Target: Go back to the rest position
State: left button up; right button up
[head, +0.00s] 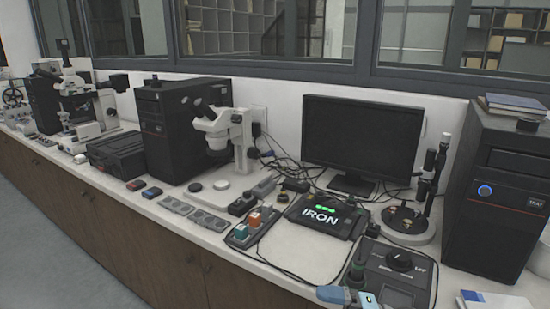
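Neither of my grippers can be made out in the head view. A black box with a bright "IRON" display (320,218) and green lights sits on the bench in front of the monitor. To its right front stands a dark grey unit with a round black knob (399,262). A small grey holder carries an orange and a teal block (250,220). At the bottom edge, a light-blue and grey piece (338,295) and a similar pale piece (492,300) are cut off; I cannot tell what they are.
The white bench (305,256) runs along the windows. A monitor (360,138), a white microscope (225,130), black computer towers (500,190) and a round-based stand (408,225) crowd its back. Loose cables lie between them. The floor (50,250) at left is clear.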

jog(key=s+d+f+m+t+h, duration=0.2)
jog(key=d+f+m+t+h, duration=0.35)
jog(key=m, duration=0.65)
jog(key=s+d+f+m+t+h, duration=0.25)
jog(key=f+m+t+h, duration=0.5)
jog(key=m, duration=0.45)
jog(key=s+d+f+m+g+h, duration=0.1)
jog(key=s+f+m+g+h, duration=0.3)
jog(key=s+f, duration=0.7)
pick_arm(q)
notch_tip(320, 180, up, 14)
jog(key=s+a+p, duration=0.1)
jog(key=p, duration=1.5)
jog(key=shift+s+f+m+p, duration=0.15)
jog(key=shift+f+m+p, duration=0.1)
jog(key=shift+m+p, duration=0.1)
pick_arm(e)
notch_tip(320, 180, up, 14)
jog(key=s+d+y, duration=0.1)
jog(key=shift+s+d+g, duration=0.15)
jog(key=shift+d+g, duration=0.1)
jog(key=shift+g, duration=0.05)
